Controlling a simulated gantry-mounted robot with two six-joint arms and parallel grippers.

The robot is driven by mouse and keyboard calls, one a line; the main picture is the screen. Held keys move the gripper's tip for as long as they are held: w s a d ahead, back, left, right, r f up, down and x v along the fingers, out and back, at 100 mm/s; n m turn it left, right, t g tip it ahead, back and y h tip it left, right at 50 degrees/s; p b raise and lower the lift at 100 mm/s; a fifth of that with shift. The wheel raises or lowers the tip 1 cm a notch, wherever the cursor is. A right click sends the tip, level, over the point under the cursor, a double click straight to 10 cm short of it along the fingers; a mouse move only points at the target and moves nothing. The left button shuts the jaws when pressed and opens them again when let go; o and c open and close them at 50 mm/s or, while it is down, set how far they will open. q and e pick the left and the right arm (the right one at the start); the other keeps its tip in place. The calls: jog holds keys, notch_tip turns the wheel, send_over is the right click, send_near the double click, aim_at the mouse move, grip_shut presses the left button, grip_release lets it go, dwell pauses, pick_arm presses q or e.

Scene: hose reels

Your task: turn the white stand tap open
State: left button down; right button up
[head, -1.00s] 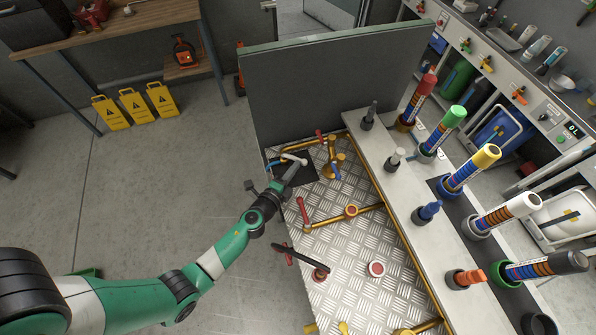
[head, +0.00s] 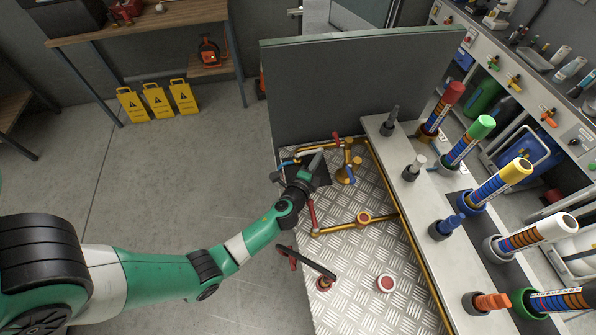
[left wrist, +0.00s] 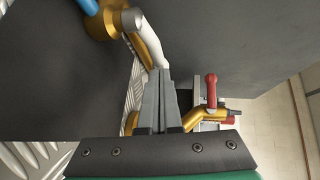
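The white tap lever (left wrist: 147,40) is in the left wrist view, joined to a brass tap body (left wrist: 100,20) with a blue part on it. The lever slants down to the right, and its free end is right at my left gripper's fingertips (left wrist: 161,75). I cannot tell whether they touch. The two grey fingers lie side by side, with no object visible between them. In the head view my left gripper (head: 312,168) is over the dark plate at the far left corner of the metal bench, and it hides most of the tap. My right gripper is out of view.
A grey upright panel (head: 360,95) stands close behind the gripper. Other brass taps and pipes with red levers (head: 312,217) are nearby, and one tap has a blue lever (head: 351,174). A white rack of coloured tubes (head: 408,185) is at right.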

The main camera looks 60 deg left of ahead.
pick_arm(q)
jog(key=shift+w, duration=0.15)
dwell(0.4)
jog(key=shift+d+r, duration=0.1)
jog(key=shift+d, duration=0.05)
jog(key=p+v, duration=0.1)
jog(key=v, duration=1)
jog(key=shift+s+p, duration=0.35)
